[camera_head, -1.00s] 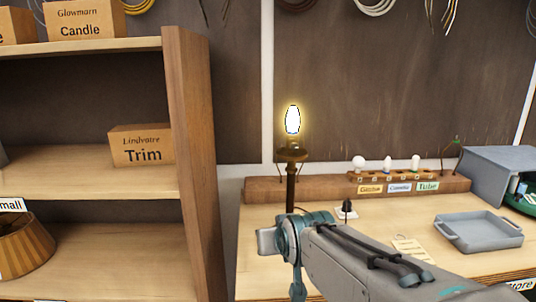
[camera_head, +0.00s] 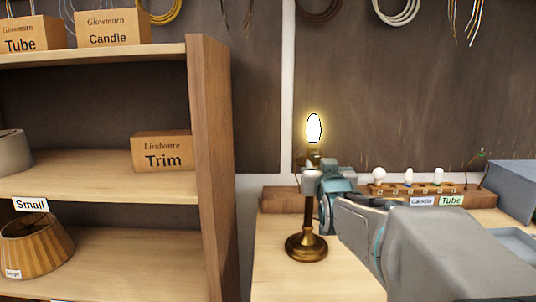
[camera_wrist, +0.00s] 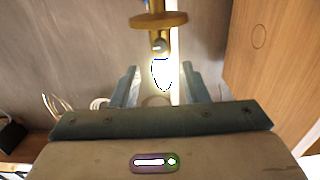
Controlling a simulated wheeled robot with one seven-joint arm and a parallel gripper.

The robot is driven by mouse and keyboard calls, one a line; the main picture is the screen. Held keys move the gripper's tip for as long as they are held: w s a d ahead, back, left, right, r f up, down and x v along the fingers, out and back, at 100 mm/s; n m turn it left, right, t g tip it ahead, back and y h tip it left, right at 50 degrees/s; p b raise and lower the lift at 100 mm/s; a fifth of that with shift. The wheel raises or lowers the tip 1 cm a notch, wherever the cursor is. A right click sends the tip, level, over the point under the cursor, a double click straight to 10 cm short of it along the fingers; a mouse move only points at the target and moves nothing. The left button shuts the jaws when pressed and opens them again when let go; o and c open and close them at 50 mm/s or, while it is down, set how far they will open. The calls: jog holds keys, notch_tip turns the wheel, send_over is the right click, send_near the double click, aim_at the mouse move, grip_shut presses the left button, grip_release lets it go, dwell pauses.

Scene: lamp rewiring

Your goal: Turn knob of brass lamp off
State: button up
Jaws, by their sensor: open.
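The brass lamp stands upright on the workbench, its round base (camera_head: 306,248) and lit bulb (camera_head: 314,128) in plain view. My gripper (camera_head: 311,177) is beside the upper stem, just below the bulb, and hides part of the lamp's neck. In the wrist view the lamp appears upside down, with its brass disc (camera_wrist: 158,20) at the top. A small pale knob (camera_wrist: 159,46) faces the camera on the socket, above the glowing bulb (camera_wrist: 161,74). The open gripper (camera_wrist: 160,68) has a finger on each side of the bulb in that picture, and nothing is held.
A wooden shelf unit (camera_head: 212,150) stands close at the left, with boxes and a striped shade (camera_head: 37,244). Behind the lamp, a wooden rack (camera_head: 425,190) holds several bulbs. A grey bin (camera_head: 505,188) is at the far right. The bench (camera_head: 275,280) is bare around the lamp base.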

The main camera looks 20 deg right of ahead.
aim_at(315, 155)
jog(key=p+x, duration=0.1)
jog(key=x, duration=0.7)
jog(key=shift+p, duration=0.35)
jog(key=shift+f, duration=0.1)
grip_shut()
